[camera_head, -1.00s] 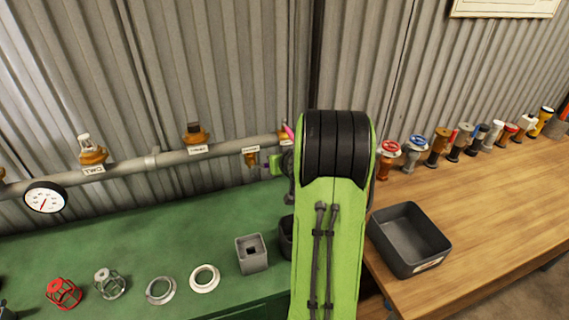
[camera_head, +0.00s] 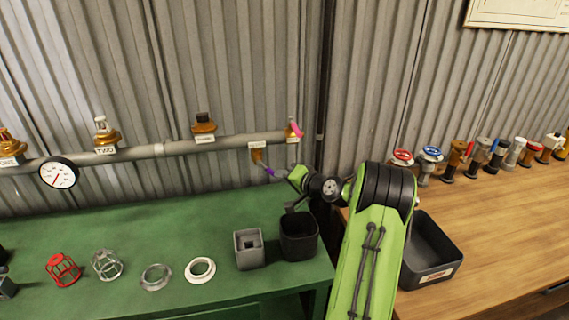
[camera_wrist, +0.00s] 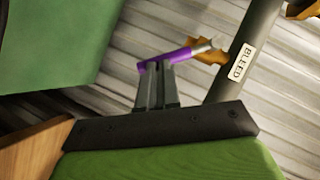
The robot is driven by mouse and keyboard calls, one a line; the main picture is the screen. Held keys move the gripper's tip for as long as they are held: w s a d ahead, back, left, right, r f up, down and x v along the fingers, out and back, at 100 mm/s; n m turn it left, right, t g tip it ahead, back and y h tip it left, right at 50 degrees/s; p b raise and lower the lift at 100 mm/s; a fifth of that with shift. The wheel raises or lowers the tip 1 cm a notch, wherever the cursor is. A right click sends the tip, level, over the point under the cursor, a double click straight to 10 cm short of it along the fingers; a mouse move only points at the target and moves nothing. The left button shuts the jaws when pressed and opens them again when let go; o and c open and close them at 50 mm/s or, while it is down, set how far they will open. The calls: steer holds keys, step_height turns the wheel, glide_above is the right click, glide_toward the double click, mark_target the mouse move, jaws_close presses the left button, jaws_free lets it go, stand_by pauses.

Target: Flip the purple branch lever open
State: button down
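The purple lever (camera_wrist: 172,58) shows in the wrist view as a purple sleeve on a silver stem. The stem runs to a brass valve (camera_wrist: 210,50) on the branch pipe, beside a label reading BLEED (camera_wrist: 241,61). In the head view the purple lever (camera_head: 269,171) slants down and right from the brass branch valve (camera_head: 257,156). My gripper (camera_wrist: 156,66) has its two grey fingers close together, tips at the purple sleeve. They overlap it in the picture; I cannot tell whether they touch it. In the head view my gripper (camera_head: 280,174) is right beside the lever.
The grey pipe (camera_head: 220,141) runs along the corrugated wall, with a pink lever (camera_head: 296,129) at its right end. A pressure gauge (camera_head: 58,173) hangs left. A dark tray (camera_head: 431,248) is right.

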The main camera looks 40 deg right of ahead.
steer(key=shift+m+t+y, duration=0.4)
steer(key=shift+m+t, duration=0.3)
steer(key=shift+m, duration=0.2)
steer(key=shift+w+a+f+b, duration=0.45)
steer(key=shift+a+f+b, duration=0.25)
steer(key=shift+b, duration=0.1)
steer(key=shift+w+a+f+b, duration=0.45)
steer(key=shift+a+f+b, duration=0.25)
steer(key=shift+b, duration=0.05)
steer(key=shift+a+f, duration=0.1)
steer(key=shift+f, duration=0.05)
steer(key=shift+w, duration=0.1)
steer(key=s+r+p, duration=0.1)
steer(key=s+r, duration=0.2)
steer(key=s, duration=1.2)
steer(key=shift+s+d, duration=0.2)
steer(key=shift+d, duration=0.25)
